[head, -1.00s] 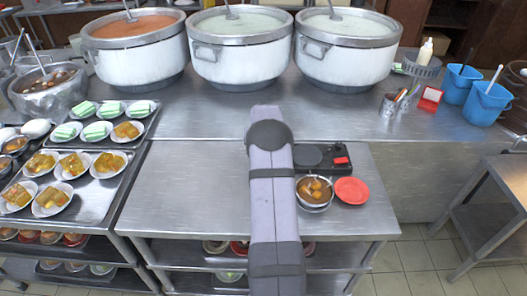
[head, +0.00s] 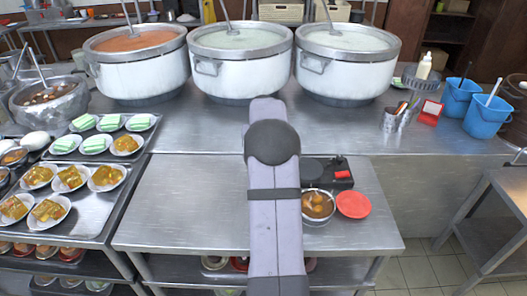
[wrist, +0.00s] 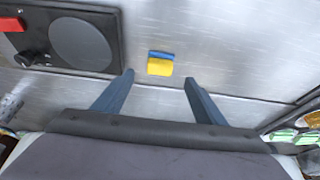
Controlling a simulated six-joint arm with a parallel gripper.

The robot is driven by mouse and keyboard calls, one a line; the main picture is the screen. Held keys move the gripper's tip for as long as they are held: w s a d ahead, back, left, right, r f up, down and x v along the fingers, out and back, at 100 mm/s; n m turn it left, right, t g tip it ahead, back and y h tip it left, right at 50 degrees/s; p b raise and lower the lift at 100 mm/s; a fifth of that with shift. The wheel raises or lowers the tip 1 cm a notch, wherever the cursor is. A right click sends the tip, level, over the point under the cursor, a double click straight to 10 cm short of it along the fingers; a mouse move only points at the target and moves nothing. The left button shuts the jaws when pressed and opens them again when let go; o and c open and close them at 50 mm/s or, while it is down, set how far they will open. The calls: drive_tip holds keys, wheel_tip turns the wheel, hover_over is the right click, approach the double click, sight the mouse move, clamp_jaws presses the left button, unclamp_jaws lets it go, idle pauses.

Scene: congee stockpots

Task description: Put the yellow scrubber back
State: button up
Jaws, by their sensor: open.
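The yellow scrubber (wrist: 160,66), with a blue strip along its upper edge, lies on the steel surface in the wrist view. My gripper (wrist: 158,79) is open and empty, its two fingers spread. In the picture the scrubber shows in the gap between the fingertips and a little beyond them; I cannot tell how far above the surface the fingers are. In the head view my arm covers the middle of the low steel table, and neither the scrubber nor the gripper shows there.
A black flat appliance with a round plate (wrist: 85,44) lies left of the scrubber. A pot of brown food (head: 318,205) and a red plate (head: 353,204) stand right of my arm. Large stockpots (head: 238,70) line the back; a tray (head: 95,205) of dishes is left.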

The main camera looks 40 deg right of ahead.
drive_tip(key=shift+v, duration=1.35)
drive_tip(key=s+a+f+n+g+y, duration=0.1)
drive_tip(key=s+a+n, duration=0.1)
drive_tip(key=a, duration=1)
drive_tip(key=s+a+n+y, duration=0.1)
drive_tip(key=s+a+n, duration=0.1)
drive_tip(key=a, duration=1)
drive_tip(key=s+a+f+n+g, duration=0.1)
drive_tip(key=s+a+f+n, duration=0.1)
drive_tip(key=s+a, duration=0.5)
drive_tip(key=s+a+f+n+g+y, duration=0.1)
drive_tip(key=s+a+f+n, duration=0.2)
drive_tip(key=s+a, duration=0.5)
drive_tip(key=s, duration=0.3)
drive_tip(key=shift+a, duration=0.35)
wheel_tip(320, 180, up, 5)
drive_tip(key=p, duration=0.4)
drive_tip(key=shift+f, duration=0.25)
